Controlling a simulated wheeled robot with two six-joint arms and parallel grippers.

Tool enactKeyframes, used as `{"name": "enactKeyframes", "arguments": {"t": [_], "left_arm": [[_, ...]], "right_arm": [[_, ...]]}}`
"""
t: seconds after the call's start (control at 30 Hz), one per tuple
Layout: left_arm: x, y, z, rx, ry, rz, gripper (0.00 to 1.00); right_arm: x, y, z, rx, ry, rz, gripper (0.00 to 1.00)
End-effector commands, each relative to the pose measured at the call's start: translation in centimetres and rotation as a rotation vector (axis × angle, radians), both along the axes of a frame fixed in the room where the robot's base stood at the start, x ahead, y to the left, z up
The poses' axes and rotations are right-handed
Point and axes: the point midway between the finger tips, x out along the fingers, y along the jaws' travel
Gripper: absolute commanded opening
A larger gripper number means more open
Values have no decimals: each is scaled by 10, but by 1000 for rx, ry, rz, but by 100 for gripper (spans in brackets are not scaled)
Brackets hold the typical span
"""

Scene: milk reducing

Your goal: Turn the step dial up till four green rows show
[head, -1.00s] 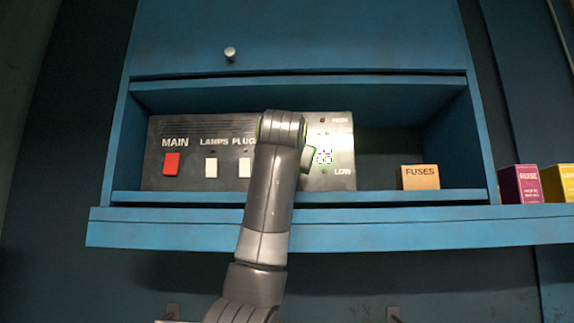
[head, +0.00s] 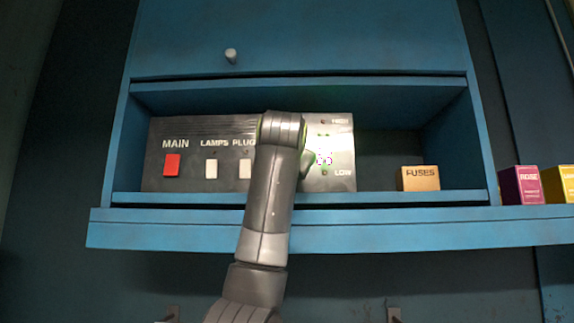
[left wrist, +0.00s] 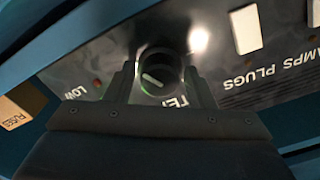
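The black round step dial (left wrist: 158,76) with a pale pointer mark sits on the dark panel (head: 200,133). In the left wrist view my left gripper (left wrist: 160,72) has a finger on each side of the dial. The fingers are apart; whether they press on it is unclear. In the head view my left arm hides the dial. To its right is a column of small lamps (head: 324,160) between HIGH and LOW. Some glow green, but speckle and blur make the lit rows uncountable. My right gripper is in neither current view.
The panel stands in a blue cabinet recess. A red MAIN switch (head: 171,165) and white LAMPS (head: 211,169) and PLUGS (head: 246,170) switches are on its left. A FUSES box (head: 420,178) stands right. A purple box (head: 520,185) and yellow box (head: 560,184) stand farther right.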

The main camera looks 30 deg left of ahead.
Motion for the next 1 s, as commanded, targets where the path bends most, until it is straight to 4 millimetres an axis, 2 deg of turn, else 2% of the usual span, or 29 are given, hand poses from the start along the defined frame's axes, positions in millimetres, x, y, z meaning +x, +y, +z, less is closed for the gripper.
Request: {"name": "enactKeyframes", "arguments": {"t": [0.07,0.47,0.67,1.0], "left_arm": [[0,0,0,0,0,0,59],[-6,-4,-1,1,-3,-1,59],[-36,-23,-5,1,-5,-4,59],[-107,-67,-4,1,-5,-4,59]], "right_arm": [[0,-1,0,-1,0,0,36],[0,-3,-6,-4,0,2,36],[0,-3,-28,-4,0,2,36],[0,-3,-65,-4,0,2,36]]}}
